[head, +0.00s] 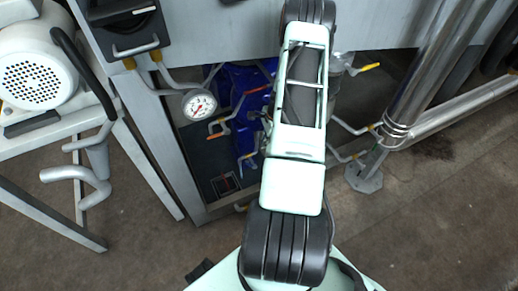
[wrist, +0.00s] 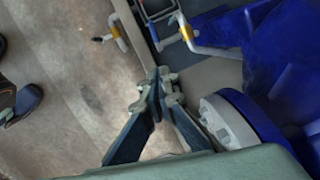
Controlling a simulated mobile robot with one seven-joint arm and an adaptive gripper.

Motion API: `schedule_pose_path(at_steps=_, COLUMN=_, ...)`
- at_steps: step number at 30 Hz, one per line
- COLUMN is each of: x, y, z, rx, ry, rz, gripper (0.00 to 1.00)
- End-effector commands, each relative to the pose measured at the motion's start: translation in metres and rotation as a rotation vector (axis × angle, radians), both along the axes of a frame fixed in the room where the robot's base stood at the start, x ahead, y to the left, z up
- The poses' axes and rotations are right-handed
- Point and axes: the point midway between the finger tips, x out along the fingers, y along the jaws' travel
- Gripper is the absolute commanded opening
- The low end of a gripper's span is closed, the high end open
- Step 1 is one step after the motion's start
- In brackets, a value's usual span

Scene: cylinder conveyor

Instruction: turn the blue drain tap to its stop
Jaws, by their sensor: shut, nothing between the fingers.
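My gripper (wrist: 160,80) shows in the wrist view with its dark fingers drawn together at the tips, nothing between them. In the head view it is hidden behind my own arm. A small tap with a bluish handle (head: 247,158) shows in the head view, just left of my arm and low in the frame opening; it may be the drain tap. In the wrist view a pale pipe with a yellow collar (wrist: 185,33) lies beyond the fingertips, apart from them. I cannot tell for certain which fitting is the blue drain tap there.
A blue machine body (head: 240,90) stands behind the taps and fills the wrist view's right side. An orange-handled pipe (head: 218,128) and a pressure gauge (head: 199,104) are left of my arm. A steel leg (head: 420,75) stands right. A white motor (head: 38,68) is far left.

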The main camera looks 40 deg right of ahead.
Motion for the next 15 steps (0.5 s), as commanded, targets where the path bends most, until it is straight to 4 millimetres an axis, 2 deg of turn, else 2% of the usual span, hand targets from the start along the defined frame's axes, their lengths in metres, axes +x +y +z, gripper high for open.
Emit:
schedule_pose_path(at_steps=12, x=0.013, y=0.011, z=-0.088, rx=-0.001, ry=0.003, rz=0.005, gripper=0.0)
schedule_pose_path(at_steps=14, x=0.015, y=0.012, z=-0.098, rx=-0.001, ry=0.002, rz=0.005, gripper=0.0)
schedule_pose_path(at_steps=15, x=0.019, y=0.019, z=-0.1, rx=-0.001, ry=0.001, rz=0.009, gripper=0.0)
